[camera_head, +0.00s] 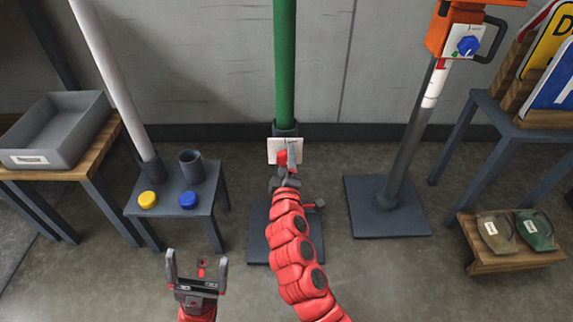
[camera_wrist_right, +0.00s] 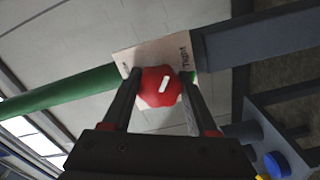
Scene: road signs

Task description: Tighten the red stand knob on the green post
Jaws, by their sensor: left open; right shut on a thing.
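The green post (camera_head: 284,60) stands upright in a dark socket on a dark base plate, at the middle of the head view; it also shows in the right wrist view (camera_wrist_right: 60,92). A white label plate (camera_head: 276,146) sits on the socket. The red stand knob (camera_wrist_right: 160,86), with a white mark, sits in front of this plate. My right gripper (camera_wrist_right: 158,92) is shut on the red knob, one finger on each side; the gripper hides most of the knob in the head view. My left gripper (camera_head: 197,268) is open and empty, low at the front, left of the post.
A small dark table (camera_head: 185,215) at left holds a yellow knob (camera_head: 148,200), a blue knob (camera_head: 188,200) and a dark cup (camera_head: 192,166). A grey tray (camera_head: 60,130) is further left. A tilted stand with an orange head (camera_head: 455,30) and sign racks stand at right.

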